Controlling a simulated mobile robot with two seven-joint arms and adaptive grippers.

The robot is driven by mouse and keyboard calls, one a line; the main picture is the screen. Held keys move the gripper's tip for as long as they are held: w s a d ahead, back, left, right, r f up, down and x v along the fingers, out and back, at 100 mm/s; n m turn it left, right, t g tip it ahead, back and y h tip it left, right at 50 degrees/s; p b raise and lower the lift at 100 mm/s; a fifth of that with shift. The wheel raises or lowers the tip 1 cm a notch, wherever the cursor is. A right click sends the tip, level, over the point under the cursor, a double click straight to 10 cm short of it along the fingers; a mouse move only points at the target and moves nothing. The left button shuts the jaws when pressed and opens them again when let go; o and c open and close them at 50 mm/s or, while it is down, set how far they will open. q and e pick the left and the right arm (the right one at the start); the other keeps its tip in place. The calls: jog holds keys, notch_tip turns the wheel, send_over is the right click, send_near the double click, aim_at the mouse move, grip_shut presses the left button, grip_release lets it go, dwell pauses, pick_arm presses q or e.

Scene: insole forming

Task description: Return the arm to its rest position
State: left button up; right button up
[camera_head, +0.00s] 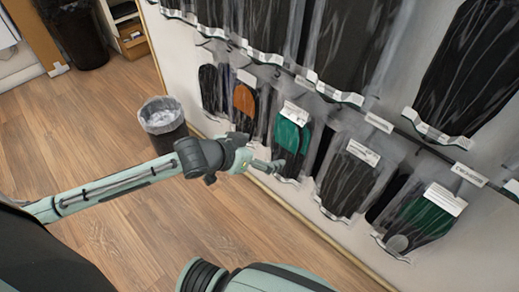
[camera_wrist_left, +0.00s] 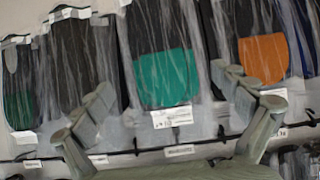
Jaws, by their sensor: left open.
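My left arm reaches in from the left in the head view, and its gripper (camera_head: 268,166) is in front of the wall of hanging insole packets. The gripper is open with nothing between its fingers; the left wrist view shows the two fingers (camera_wrist_left: 163,85) spread apart. A packet with a green insole (camera_head: 291,135) hangs just behind the fingertips; it also shows in the left wrist view (camera_wrist_left: 165,78). Whether the fingers touch it, I cannot tell. A packet with an orange insole (camera_head: 244,100) hangs to its left. My right gripper is out of view.
More clear packets with dark insoles (camera_head: 347,180) hang in rows on the white wall. A green-and-dark packet (camera_head: 428,213) hangs at the right. A lined waste bin (camera_head: 163,122) stands on the wooden floor (camera_head: 110,125). Open floor lies beneath my left arm.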

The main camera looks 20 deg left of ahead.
pick_arm(q)
jog(key=s+a+f+n+g+y, duration=0.1)
jog(key=s+a+f+g+y, duration=0.1)
jog(key=s+f, duration=0.7)
jog(key=s+a+f+n+g+y, duration=0.1)
jog(key=s+a+f+g, duration=0.3)
jog(key=s+f, duration=0.6)
notch_tip(320, 180, down, 4)
jog(key=shift+s+a+r+g+y, duration=0.15)
jog(key=shift+a+g+y, duration=0.25)
jog(key=shift+a+y, duration=0.5)
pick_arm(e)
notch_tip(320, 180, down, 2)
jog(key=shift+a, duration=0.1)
pick_arm(q)
jog(key=shift+d, duration=0.1)
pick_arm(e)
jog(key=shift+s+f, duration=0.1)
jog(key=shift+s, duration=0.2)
